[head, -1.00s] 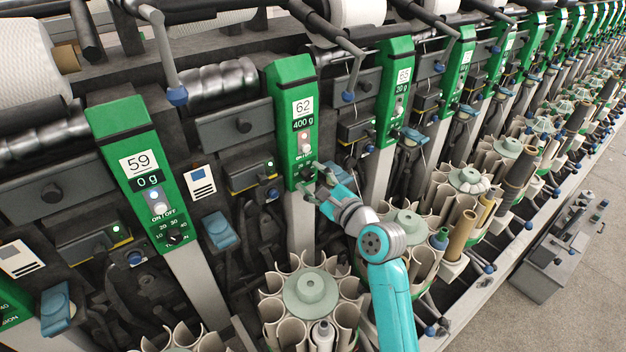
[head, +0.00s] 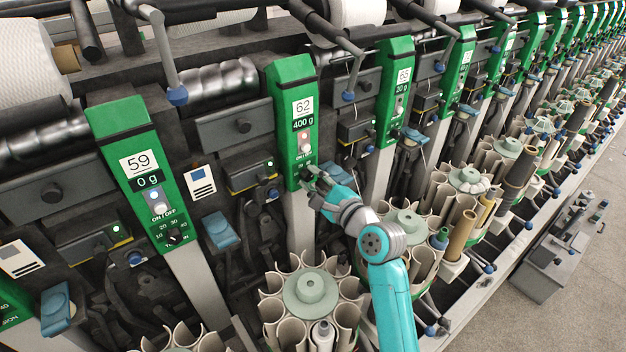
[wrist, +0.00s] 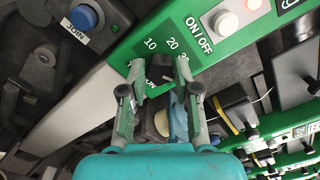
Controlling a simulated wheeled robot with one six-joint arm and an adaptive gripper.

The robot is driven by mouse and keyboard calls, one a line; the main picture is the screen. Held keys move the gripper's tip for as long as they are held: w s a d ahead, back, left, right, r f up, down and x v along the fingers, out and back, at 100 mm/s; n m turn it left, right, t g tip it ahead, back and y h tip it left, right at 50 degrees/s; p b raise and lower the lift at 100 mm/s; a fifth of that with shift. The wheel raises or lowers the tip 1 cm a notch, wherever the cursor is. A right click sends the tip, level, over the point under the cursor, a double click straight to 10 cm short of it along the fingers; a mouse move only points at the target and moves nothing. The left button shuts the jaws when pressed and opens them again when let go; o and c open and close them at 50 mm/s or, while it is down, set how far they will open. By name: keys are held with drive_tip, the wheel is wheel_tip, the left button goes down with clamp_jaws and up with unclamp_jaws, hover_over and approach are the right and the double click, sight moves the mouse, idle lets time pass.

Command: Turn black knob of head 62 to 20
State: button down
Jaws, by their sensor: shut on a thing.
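Head 62 is a green panel (head: 292,95) in the head view, marked 62 and 400 g. Its black knob (wrist: 162,68) sits between my fingertips in the wrist view, at the panel's lower end. The marks 10 and 20 (wrist: 172,43) show just above the knob; a further mark is partly covered by the right finger. Which mark the knob points to I cannot clearly tell. My gripper (wrist: 160,70) is shut on the knob, one finger on each side. In the head view my gripper (head: 310,174) hides most of the knob.
The white ON/OFF button (wrist: 225,23) is close to the knob's upper right. A blue button (wrist: 82,17) lies to the left. In the head view, head 59 (head: 140,165) stands left, and a ring of tubes (head: 272,308) stands below my gripper.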

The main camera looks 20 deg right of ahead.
drive_tip(key=n, duration=0.4)
drive_tip(key=shift+n, duration=0.3)
drive_tip(key=n, duration=0.4)
drive_tip(key=shift+f+n, duration=0.1)
drive_tip(key=shift+n, duration=0.2)
drive_tip(key=n, duration=0.4)
drive_tip(key=shift+f+n, duration=0.1)
drive_tip(key=shift+n, duration=1.9)
drive_tip(key=c, duration=0.8)
unclamp_jaws()
drive_tip(key=shift+c, duration=0.2)
drive_tip(key=shift+s, duration=0.1)
drive_tip(key=v, duration=1.2)
